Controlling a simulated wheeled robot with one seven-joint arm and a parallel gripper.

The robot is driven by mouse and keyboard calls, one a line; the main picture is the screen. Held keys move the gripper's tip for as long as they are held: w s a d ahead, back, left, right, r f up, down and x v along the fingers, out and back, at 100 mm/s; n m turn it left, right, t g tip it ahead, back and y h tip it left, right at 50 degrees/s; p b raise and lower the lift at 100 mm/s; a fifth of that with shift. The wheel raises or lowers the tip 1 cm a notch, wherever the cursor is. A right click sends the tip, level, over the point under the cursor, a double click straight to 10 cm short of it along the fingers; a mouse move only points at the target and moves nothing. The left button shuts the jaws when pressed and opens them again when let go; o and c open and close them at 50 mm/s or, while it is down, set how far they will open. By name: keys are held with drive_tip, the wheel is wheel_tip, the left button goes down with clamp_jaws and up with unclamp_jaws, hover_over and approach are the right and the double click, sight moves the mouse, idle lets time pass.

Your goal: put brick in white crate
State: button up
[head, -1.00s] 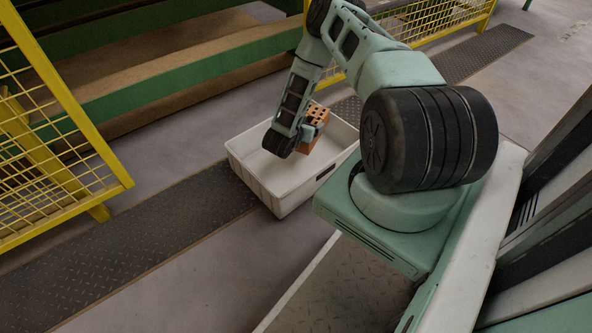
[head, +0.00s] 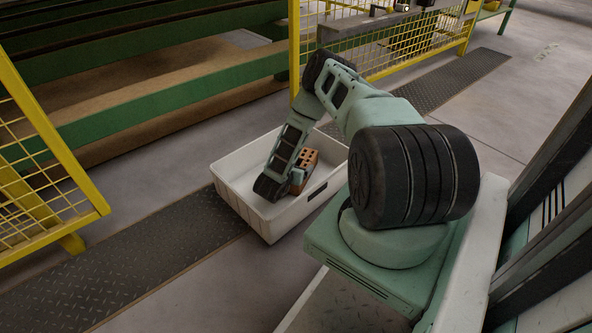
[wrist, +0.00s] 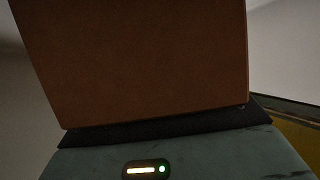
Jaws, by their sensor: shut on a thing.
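The white crate (head: 262,212) stands on the floor near the middle of the head view, open at the top. My gripper (head: 297,182) reaches down inside the crate and is shut on the orange-brown brick (head: 309,159), whose holed face shows. The brick is within the crate's walls in the head view; whether it touches the crate floor cannot be seen. In the wrist view the brick (wrist: 140,60) fills most of the picture, above the dark pad and green body of my gripper. The fingertips are largely hidden.
Yellow mesh fencing (head: 40,165) stands at the left, with another fence (head: 400,45) behind. Green beams (head: 150,105) run along the back left. A dark tread-plate strip (head: 160,245) crosses the floor under the crate. Grey floor is clear in front of it.

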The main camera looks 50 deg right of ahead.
drive_tip(key=shift+r, duration=0.15)
drive_tip(key=o, duration=1.7)
drive_tip(key=shift+f, duration=0.25)
drive_tip(key=shift+r, duration=0.2)
drive_tip(key=p+v, duration=0.5)
drive_tip(key=v, duration=0.2)
drive_tip(key=shift+s+a, duration=0.1)
drive_tip(key=shift+a, duration=0.15)
